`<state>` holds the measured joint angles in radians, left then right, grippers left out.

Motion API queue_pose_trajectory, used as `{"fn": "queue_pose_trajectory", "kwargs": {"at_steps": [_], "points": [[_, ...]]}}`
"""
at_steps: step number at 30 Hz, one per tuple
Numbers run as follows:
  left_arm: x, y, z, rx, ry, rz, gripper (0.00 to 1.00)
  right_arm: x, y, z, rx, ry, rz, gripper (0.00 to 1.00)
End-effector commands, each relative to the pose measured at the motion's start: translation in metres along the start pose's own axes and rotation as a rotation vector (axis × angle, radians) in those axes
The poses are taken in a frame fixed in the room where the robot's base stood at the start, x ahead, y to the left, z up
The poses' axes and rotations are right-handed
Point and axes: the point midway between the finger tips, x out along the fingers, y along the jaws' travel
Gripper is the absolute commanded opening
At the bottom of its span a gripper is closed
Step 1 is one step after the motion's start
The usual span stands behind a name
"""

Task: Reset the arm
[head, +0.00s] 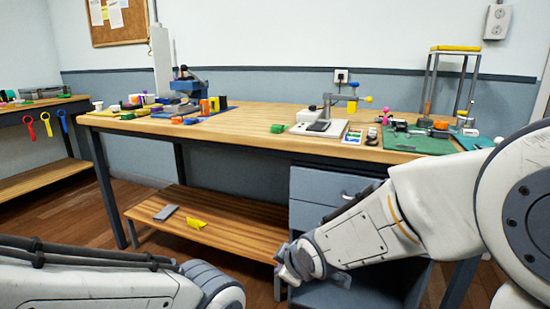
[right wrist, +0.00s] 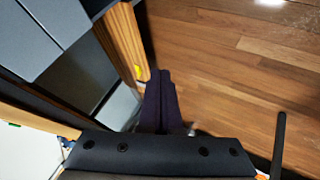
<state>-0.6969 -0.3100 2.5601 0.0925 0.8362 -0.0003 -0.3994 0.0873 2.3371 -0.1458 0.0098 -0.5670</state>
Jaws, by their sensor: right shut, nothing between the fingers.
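My right arm comes in from the right in the head view and reaches down in front of the workbench (head: 250,135). My right gripper (head: 285,270) is low, beside the grey drawer cabinet (head: 318,187) and near the right end of the lower shelf (head: 215,232). In the right wrist view its dark fingers (right wrist: 161,98) lie together, shut and empty, close to a wooden edge. My left arm shows at the lower left of the head view, but its gripper is out of the picture.
The bench top holds a blue vise (head: 187,86), a white device (head: 318,127), a green mat (head: 420,140) and small coloured parts. A grey block (head: 166,212) and a yellow piece (head: 196,225) lie on the lower shelf. Bare wooden floor (right wrist: 230,70) is open beside my right gripper.

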Motion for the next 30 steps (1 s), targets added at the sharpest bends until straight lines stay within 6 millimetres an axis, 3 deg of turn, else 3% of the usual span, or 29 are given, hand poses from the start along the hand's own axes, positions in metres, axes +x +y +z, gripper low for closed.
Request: {"fn": "queue_pose_trajectory", "kwargs": {"at_steps": [1, 3, 6, 14, 15, 23, 30], "points": [[0.000, 0.000, 0.000, 0.000, 0.000, 0.000, 0.94, -0.020, -0.029, 0.007, 0.069, -0.053, -0.065, 0.00], [0.000, 0.000, 0.000, 0.000, 0.000, 0.000, 0.94, -0.043, -0.065, 0.023, 0.174, -0.146, -0.149, 0.00], [0.000, 0.000, 0.000, 0.000, 0.000, 0.000, 0.94, -0.075, -0.106, 0.046, 0.289, -0.269, -0.238, 0.00], [0.000, 0.000, 0.000, 0.000, 0.000, 0.000, 0.94, -0.150, -0.182, 0.099, 0.478, -0.553, -0.383, 0.00], [-0.013, 0.001, 0.000, 0.000, -0.001, 0.000, 0.94, -0.164, -0.180, 0.096, 0.489, -0.573, -0.388, 0.00], [-0.078, 0.006, -0.004, 0.000, 0.001, 0.000, 0.94, -0.210, -0.150, 0.063, 0.487, -0.569, -0.384, 0.00], [-0.159, 0.011, -0.009, 0.000, 0.000, 0.000, 0.94, -0.272, -0.115, 0.022, 0.486, -0.568, -0.383, 0.00]]}}
